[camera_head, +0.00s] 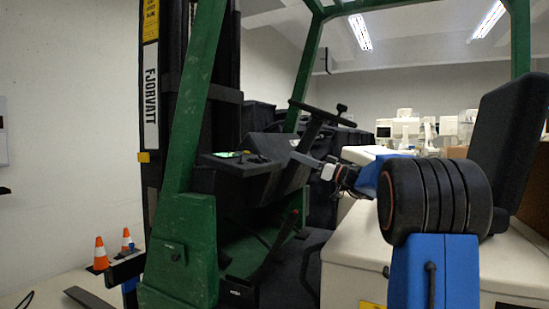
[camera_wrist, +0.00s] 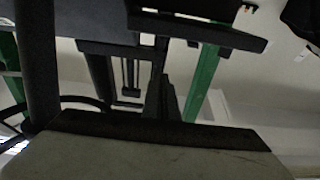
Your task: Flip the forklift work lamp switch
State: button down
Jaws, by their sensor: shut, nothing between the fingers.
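The green forklift (camera_head: 183,240) stands in front of me in the head view. Its dark dashboard (camera_head: 262,176) has a lit green display (camera_head: 228,154) and small dark controls on top. I cannot pick out the work lamp switch among them. My gripper (camera_head: 300,159) is shut and empty, just right of the dashboard and below the steering wheel (camera_head: 318,112). It looks apart from the panel, though the depth is hard to judge. The wrist view shows dark panels and green posts (camera_wrist: 207,72), with no clear switch or fingertips.
A black seat (camera_head: 513,140) stands at the right on the pale forklift body (camera_head: 345,255). A dark lever (camera_head: 277,240) rises below the dashboard. Orange cones (camera_head: 101,252) stand at the left. The steering wheel and green posts crowd the cab.

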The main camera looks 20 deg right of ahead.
aim_at(262, 156)
jog(key=x, duration=0.3)
jog(key=f+x, duration=0.1)
jog(key=x, duration=0.3)
jog(key=f+x, duration=0.1)
jog(key=x, duration=0.2)
jog(key=shift+w+a+f, duration=0.1)
jog(key=shift+w+a, duration=0.3)
jog(key=shift+w+a+f, duration=0.25)
jog(key=shift+w+f, duration=0.1)
jog(key=shift+f, duration=0.25)
jog(key=shift+a, duration=0.1)
jog(key=shift+w+a+f+g+h, duration=0.1)
jog(key=shift+w+g+h, duration=0.05)
jog(key=shift+g+h, duration=0.4)
jog(key=shift+w+a+g+h, duration=0.1)
jog(key=shift+g+h, duration=0.25)
jog(key=shift+g, duration=0.3)
jog(key=shift+w+f, duration=0.1)
jog(key=shift+f, duration=0.05)
